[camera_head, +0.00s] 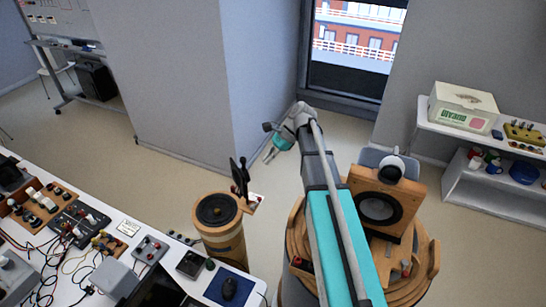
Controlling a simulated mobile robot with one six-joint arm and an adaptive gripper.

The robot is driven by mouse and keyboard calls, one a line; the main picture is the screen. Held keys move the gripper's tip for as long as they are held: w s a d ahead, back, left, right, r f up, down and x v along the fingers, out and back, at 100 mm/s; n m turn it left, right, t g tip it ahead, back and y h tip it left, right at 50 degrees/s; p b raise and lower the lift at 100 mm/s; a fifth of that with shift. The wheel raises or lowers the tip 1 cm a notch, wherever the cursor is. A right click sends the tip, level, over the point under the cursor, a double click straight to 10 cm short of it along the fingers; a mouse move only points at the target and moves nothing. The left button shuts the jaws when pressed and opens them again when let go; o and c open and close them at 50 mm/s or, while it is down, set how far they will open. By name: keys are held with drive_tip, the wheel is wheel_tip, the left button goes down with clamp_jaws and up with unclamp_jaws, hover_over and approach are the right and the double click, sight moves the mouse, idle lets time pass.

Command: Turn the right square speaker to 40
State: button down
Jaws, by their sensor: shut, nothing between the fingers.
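A square wooden speaker (399,224) with a dark round cone stands at the right of the view. A white and dark round part sits on its top edge. It stands on a round wooden base (428,262) with raised curved rims; any angle marks are too small to read. My arm passes in front and hides the left part of the speaker and base. My gripper (268,158) is shut and empty, in the air at the far end of the arm, left of the speaker and well apart from it.
A cylindrical wooden stand with a dark round top (216,209) is left of my arm. A white table (128,241) crowded with boxes, cables and a mouse pad fills the lower left. White shelves (454,140) stand at the right. Open floor lies behind the stand.

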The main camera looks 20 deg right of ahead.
sight(243, 184)
drive_tip(key=s+a+f+b, duration=0.1)
drive_tip(key=a+f+b, duration=0.1)
drive_tip(key=a, duration=0.4)
drive_tip(key=shift+s+a+f+b, duration=0.3)
drive_tip(key=shift+s+a+f, duration=0.1)
drive_tip(key=shift+f, duration=0.2)
drive_tip(key=shift+a, duration=0.2)
